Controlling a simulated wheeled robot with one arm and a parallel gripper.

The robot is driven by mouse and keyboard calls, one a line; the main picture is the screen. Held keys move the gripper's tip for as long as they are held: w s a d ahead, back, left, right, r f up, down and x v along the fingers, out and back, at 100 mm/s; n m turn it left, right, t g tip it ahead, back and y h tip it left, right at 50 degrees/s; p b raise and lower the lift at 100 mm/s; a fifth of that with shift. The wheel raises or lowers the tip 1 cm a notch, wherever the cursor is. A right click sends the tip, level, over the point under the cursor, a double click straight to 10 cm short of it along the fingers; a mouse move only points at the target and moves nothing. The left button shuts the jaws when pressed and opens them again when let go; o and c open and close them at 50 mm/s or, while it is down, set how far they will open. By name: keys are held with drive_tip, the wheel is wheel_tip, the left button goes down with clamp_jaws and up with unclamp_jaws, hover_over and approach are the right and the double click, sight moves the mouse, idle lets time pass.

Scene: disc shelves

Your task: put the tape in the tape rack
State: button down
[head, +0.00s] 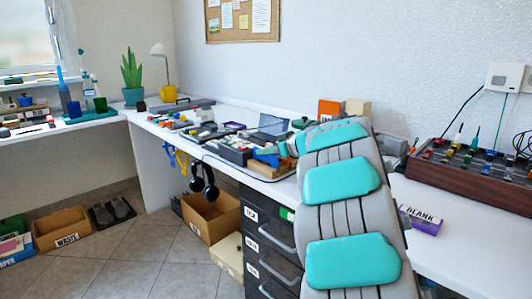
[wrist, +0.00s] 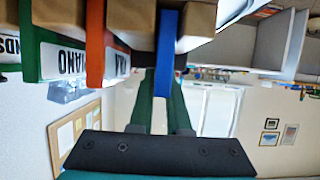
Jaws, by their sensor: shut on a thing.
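My gripper (wrist: 165,88) shows in the wrist view as two dark green fingers shut on a narrow blue tape (wrist: 169,45). The wrist picture is upside down. The blue tape stands on edge between two tan blocks, apparently parts of a wooden tape rack (wrist: 200,22). An orange case (wrist: 95,42) and a green case with an upside-down "PIANO" label (wrist: 60,62) stand beside the tan block. In the head view, my arm hides most of this spot.
The white desk (head: 470,252) carries many small items. A brown box with several coloured knobs (head: 470,178) and a purple "BLANK" box (head: 420,221) lie right of my arm. Dark drawers (head: 262,240), hanging headphones (head: 203,185) and floor boxes (head: 62,230) are lower left.

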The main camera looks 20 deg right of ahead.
drive_tip(key=shift+f, duration=0.1)
drive_tip(key=c, duration=0.9)
unclamp_jaws()
drive_tip(key=shift+s+d+r, duration=0.1)
drive_tip(key=shift+s+r, duration=0.1)
drive_tip(key=shift+r, duration=0.05)
drive_tip(key=p+v, duration=0.1)
drive_tip(key=v, duration=1)
drive_tip(key=shift+s+d+r, duration=0.1)
drive_tip(key=shift+s+r, duration=0.05)
drive_tip(key=shift+s, duration=0.1)
